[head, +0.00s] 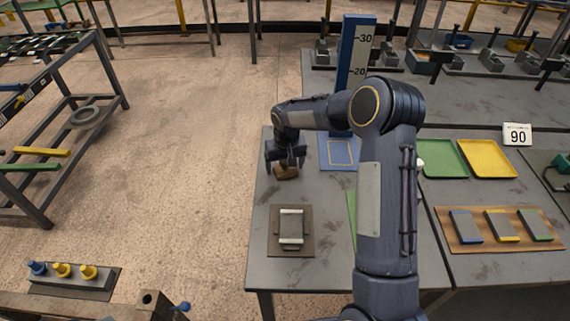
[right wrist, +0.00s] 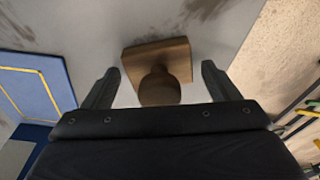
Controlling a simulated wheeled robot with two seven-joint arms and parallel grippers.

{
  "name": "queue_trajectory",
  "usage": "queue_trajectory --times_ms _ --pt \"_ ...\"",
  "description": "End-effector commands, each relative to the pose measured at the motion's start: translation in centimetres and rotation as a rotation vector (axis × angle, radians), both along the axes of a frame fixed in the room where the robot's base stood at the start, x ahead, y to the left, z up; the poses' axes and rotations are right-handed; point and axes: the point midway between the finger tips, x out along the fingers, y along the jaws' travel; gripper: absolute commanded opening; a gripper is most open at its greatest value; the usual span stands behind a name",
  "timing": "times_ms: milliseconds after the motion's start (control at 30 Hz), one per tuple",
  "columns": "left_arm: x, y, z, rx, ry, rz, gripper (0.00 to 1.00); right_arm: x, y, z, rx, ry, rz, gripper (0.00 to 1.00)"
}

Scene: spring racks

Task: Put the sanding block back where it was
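A brown wooden block with a rounded knob on it, which I take to be the sanding block (head: 287,173), lies on the grey table near its left edge. It also shows in the right wrist view (right wrist: 158,70), with a square base and the knob towards the camera. My right gripper (head: 285,166) is open just above it. In the right wrist view the fingers (right wrist: 158,85) stand apart on either side of the knob, with gaps, not gripping it. My left gripper is not in view.
A dark mat (head: 276,250) with a grey, white-banded block lies nearer on the table. A blue board (head: 335,150) with a yellow outline and an upright scale (head: 353,60) stand behind. Trays and a wooden board (head: 447,242) with several grey blocks lie right. Part of a green mat is hidden behind my arm.

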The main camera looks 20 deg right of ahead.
Motion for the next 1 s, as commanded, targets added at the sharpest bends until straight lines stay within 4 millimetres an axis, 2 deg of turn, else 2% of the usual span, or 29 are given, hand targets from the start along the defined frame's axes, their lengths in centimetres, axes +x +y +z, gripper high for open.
queue_trajectory --times_ms 267,433,567,800,1000 --pt "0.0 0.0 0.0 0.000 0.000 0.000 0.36 0.0 0.0 0.0 0.000 0.000 0.000 0.88" --pt "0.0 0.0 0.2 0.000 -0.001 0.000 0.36 0.0 0.0 1.0 0.000 -0.003 -0.001 0.88" --pt "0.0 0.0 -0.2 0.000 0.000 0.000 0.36 -0.3 0.0 3.3 -0.002 -0.005 0.000 0.88" --pt "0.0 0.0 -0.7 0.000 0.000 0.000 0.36 -0.9 0.2 8.5 -0.001 -0.004 0.000 0.88" --pt "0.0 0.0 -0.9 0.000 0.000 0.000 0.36 -1.3 0.2 11.4 -0.001 -0.003 0.000 0.88"
